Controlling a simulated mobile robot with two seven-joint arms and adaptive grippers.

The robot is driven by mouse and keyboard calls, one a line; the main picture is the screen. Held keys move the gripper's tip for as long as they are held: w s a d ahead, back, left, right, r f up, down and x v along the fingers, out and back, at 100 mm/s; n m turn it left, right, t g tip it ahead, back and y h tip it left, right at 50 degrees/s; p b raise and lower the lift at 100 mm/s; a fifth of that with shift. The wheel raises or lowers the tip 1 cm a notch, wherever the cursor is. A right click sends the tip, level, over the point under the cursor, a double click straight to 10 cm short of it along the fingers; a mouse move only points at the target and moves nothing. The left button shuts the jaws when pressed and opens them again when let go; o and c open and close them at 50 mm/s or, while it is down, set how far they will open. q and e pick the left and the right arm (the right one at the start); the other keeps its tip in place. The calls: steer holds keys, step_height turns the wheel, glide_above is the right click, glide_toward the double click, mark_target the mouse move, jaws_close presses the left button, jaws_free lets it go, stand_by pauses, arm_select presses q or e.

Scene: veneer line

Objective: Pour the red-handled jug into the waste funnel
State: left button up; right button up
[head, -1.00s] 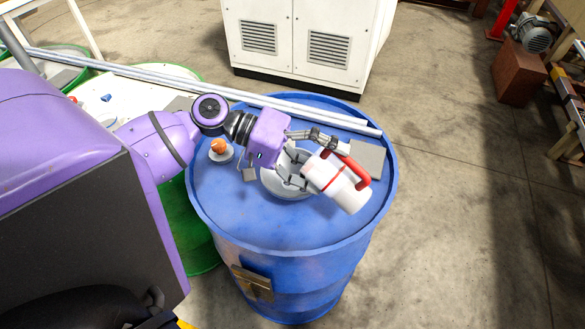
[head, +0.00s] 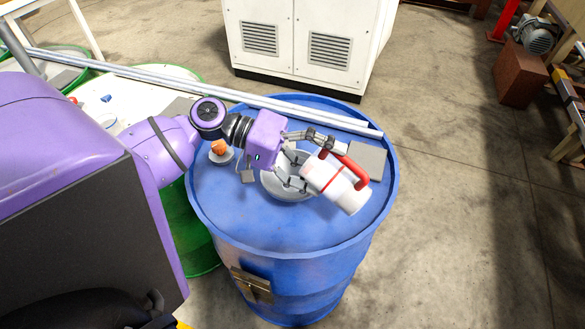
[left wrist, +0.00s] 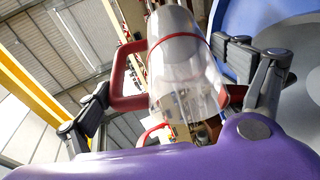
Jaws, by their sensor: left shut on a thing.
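The jug (head: 345,192) has a white body with a thin red band and a red handle (head: 352,172). My left gripper (head: 322,170) is shut on it and holds it tilted above the right part of the blue drum's top. A pale round funnel-like bowl (head: 272,186) sits on the drum, partly hidden by the gripper and jug. The jug's body looks to be right of the bowl's middle. In the left wrist view the jug (left wrist: 185,65) looks clear, with its red handle (left wrist: 118,82) at the left. I see no stream of liquid. My right gripper is out of view.
The blue drum (head: 265,228) also carries a small dish with an orange lump (head: 219,150) and a grey flat plate (head: 368,158). Long metal bars (head: 250,96) cross its back edge. A white cabinet (head: 300,40) stands behind. Open floor lies to the right.

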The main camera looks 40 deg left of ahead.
arm_select(q)
steer(key=shift+w+a, duration=0.15)
steer(key=shift+a, duration=0.1)
steer(key=shift+a+r, duration=0.1)
steer(key=shift+a, duration=0.05)
stand_by(0.4)
steer(key=shift+h, duration=0.3)
steer(key=shift+a, duration=0.2)
steer(key=shift+a+r, duration=0.1)
steer(key=shift+a, duration=0.15)
steer(key=shift+a+h, duration=0.1)
steer(key=shift+h, duration=0.2)
steer(key=shift+a+r, duration=0.1)
